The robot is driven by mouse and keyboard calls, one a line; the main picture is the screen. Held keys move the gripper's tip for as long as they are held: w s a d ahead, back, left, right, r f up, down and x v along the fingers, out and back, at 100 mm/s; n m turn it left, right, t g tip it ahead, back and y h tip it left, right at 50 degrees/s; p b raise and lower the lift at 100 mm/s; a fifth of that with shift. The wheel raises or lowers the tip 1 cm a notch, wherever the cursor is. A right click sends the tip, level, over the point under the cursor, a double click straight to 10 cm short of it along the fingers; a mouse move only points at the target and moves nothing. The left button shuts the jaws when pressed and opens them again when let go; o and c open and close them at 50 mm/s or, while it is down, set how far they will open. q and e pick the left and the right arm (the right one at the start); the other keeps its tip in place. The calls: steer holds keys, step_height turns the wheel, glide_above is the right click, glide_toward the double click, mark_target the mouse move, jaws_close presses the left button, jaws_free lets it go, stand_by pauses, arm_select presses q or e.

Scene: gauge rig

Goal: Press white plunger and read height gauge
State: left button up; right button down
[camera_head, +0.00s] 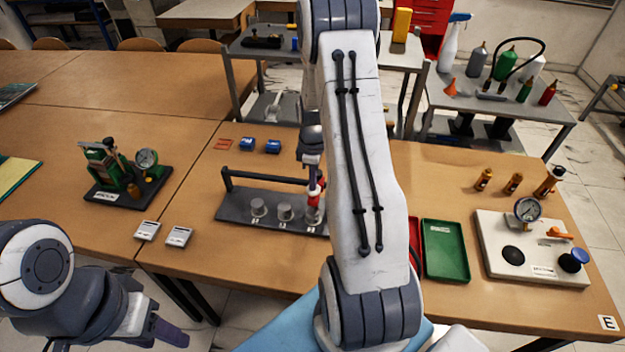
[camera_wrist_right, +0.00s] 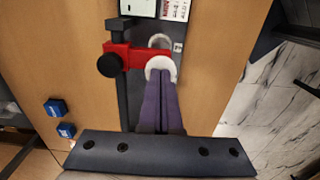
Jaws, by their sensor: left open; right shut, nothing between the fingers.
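The dark gauge stand (camera_head: 240,208) has a rail along its back and grey cylinders on its base. In the wrist view, a red bracket (camera_wrist_right: 128,55) with a black knob (camera_wrist_right: 110,66) sits on the post, and a round white plunger top (camera_wrist_right: 160,63) is beside it. My right gripper (camera_wrist_right: 161,86) is shut and empty, its purple fingertips at the plunger's near edge; I cannot tell whether they touch. In the head view, my right arm hides part of the stand. My left gripper (camera_head: 168,332) is open and empty at the lower left, away from the stand.
Two small white cards (camera_head: 163,233) lie left of the stand. A green tray (camera_head: 445,250) and a white gauge board (camera_head: 500,262) are to the right. Blue blocks (camera_head: 260,145) lie behind.

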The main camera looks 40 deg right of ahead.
steer(key=shift+f, duration=0.1)
step_height(320, 180, down, 2)
steer(key=shift+f+b, duration=0.15)
steer(key=shift+b, duration=0.7)
steer(key=shift+s, duration=0.1)
steer(key=shift+a, duration=0.1)
step_height(320, 180, up, 5)
steer(key=p, duration=0.4)
steer(key=shift+r+p, duration=0.2)
steer(key=shift+p, duration=0.15)
steer(key=shift+r+b, duration=0.5)
steer(key=shift+b, duration=0.25)
step_height(320, 180, up, 8)
steer(key=b, duration=0.1)
steer(key=shift+r, duration=0.15)
